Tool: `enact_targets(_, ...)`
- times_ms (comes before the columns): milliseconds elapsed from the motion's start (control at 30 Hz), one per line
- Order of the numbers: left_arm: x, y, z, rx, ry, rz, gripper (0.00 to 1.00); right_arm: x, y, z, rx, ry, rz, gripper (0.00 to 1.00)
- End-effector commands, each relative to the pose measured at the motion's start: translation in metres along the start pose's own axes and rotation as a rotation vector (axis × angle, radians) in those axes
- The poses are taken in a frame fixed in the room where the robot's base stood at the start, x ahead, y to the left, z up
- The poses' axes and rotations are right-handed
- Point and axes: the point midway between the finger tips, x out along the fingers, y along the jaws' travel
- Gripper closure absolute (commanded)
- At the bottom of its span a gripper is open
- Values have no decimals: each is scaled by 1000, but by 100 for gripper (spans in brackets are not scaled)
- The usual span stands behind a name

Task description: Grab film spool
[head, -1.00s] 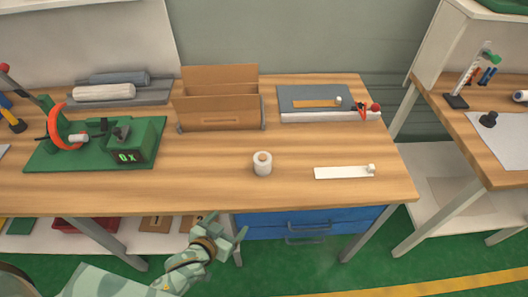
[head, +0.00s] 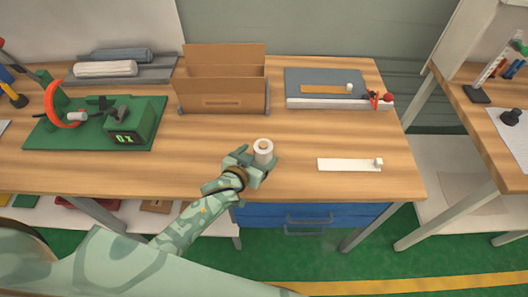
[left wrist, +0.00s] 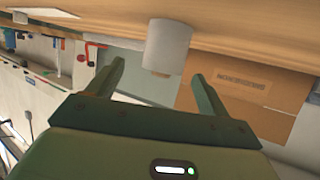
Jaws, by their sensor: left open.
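The film spool (head: 263,148) is a small white roll with a tan core, standing upright on the wooden workbench. My left gripper (head: 258,156) is open at the spool's near side, with one finger on each side of its lower part, which is partly hidden. In the left wrist view the white spool (left wrist: 168,42) is tilted by the camera's angle and lies at the opening between the two fingertips (left wrist: 157,68). Whether a finger touches it I cannot tell. My right gripper is not in view.
A cardboard box (head: 222,98) stands behind the spool. A white strip (head: 345,165) lies to its right, and a grey-topped block (head: 325,78) is behind that. A green device (head: 60,138) stands at left. The wood around the spool is clear.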

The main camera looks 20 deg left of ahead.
Motion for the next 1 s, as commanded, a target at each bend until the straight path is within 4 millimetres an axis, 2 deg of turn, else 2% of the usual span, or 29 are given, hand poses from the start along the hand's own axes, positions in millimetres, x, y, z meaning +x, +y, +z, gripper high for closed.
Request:
enact_targets(300,46,-4,-3,2,1,0,21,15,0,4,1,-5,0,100)
enact_targets(400,52,-4,-4,1,0,-1,21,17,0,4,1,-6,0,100)
enact_targets(600,52,-4,-6,1,1,0,21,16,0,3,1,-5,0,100)
enact_targets(667,52,-4,-6,1,1,0,35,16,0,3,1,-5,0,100)
enact_targets(800,52,-4,-5,1,1,0,74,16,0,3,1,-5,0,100)
enact_targets(1000,52,-4,-6,1,2,0,74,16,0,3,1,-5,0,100)
